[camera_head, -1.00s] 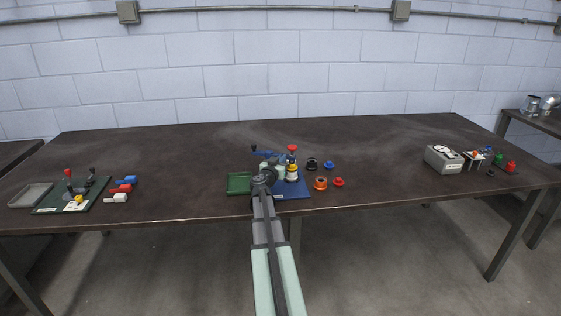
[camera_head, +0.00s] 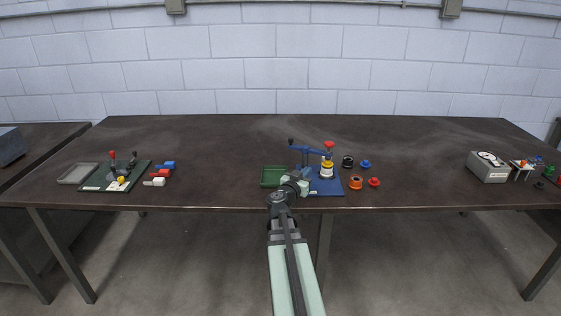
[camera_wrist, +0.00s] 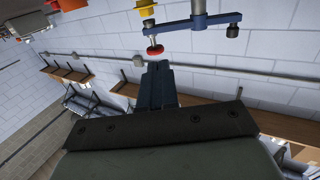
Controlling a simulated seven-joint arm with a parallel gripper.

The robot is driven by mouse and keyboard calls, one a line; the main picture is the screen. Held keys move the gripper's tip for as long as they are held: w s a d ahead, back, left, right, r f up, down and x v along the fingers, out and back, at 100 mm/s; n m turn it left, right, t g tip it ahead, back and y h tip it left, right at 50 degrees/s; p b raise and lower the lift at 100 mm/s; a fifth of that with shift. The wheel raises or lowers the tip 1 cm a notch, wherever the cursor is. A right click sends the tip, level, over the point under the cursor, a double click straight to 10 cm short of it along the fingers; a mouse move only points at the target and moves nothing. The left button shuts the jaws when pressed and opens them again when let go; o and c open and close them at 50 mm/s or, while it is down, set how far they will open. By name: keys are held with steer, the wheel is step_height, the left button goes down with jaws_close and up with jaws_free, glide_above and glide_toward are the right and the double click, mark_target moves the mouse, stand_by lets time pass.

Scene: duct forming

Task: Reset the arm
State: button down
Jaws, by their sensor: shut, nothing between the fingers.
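My arm reaches up from the bottom of the head view to the table's front edge. My gripper (camera_head: 303,184) is beside the front left of a blue press station (camera_head: 328,187), partly hidden by my wrist. In the wrist view, my gripper's dark fingers (camera_wrist: 157,75) are together with nothing between them. The press has a blue lever arm (camera_head: 308,149), a red knob (camera_head: 328,145) and a yellow part (camera_head: 327,169). The wrist view, steeply tilted, shows the red knob (camera_wrist: 155,50) just beyond the fingertips and the blue lever arm (camera_wrist: 198,22).
A green tray (camera_head: 273,176) lies left of the press. Black, blue, orange and red round parts stand right of it, including an orange one (camera_head: 355,183). A lever board (camera_head: 97,184) is at left, a grey dial box (camera_head: 488,167) at right. The table (camera_head: 220,160) between is clear.

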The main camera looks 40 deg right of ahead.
steer(key=w+a+f+n+t+y, duration=0.1)
steer(key=w+a+n+t+y, duration=0.9)
steer(key=w+a, duration=1.45)
steer(key=a+f+n+g+y, duration=0.1)
steer(key=a+f+n+y, duration=0.25)
steer(key=a+f, duration=0.55)
steer(key=a+f+n+y, duration=0.3)
steer(key=a+f+n, duration=0.15)
steer(key=a, duration=0.75)
steer(key=s+a+f+g+y, duration=0.1)
steer(key=s+a+f+g, duration=0.2)
steer(key=s+f, duration=0.55)
steer(key=s+a+f+m+g+y, duration=0.1)
steer(key=s+a+f+g, duration=0.3)
steer(key=f, duration=0.7)
steer(key=s+a+f+g+y, duration=0.1)
steer(key=s+f+g, duration=0.2)
steer(key=s+f, duration=0.55)
steer(key=s+f+g, duration=0.3)
steer(key=s, duration=0.8)
steer(key=s+f+m+g+h, duration=0.1)
steer(key=s+f+g, duration=0.3)
steer(key=s, duration=0.7)
steer(key=s+f+m+g+h, duration=0.1)
steer(key=s+f+g, duration=0.2)
steer(key=s, duration=0.8)
steer(key=shift+a+f+g, duration=0.2)
steer(key=shift+g, duration=0.2)
